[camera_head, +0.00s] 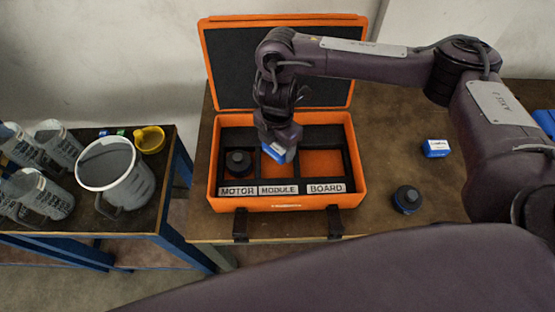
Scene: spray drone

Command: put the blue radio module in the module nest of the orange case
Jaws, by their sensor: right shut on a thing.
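The orange case (293,202) stands open on the brown table, its lid tilted up at the back. Its front labels read MOTOR, MODULE and BOARD. A black motor (238,163) sits in the motor nest at the left. My right gripper (277,146) points down over the middle of the case, shut on a blue radio module (276,152) with a white top. The module is tilted at the module nest (278,174); I cannot tell whether it touches the nest. The board nest (322,164) looks empty. The fingertips are partly hidden. My left gripper is not in view.
Another blue and white module (436,148) and a black motor (407,199) lie on the table (385,150) right of the case.

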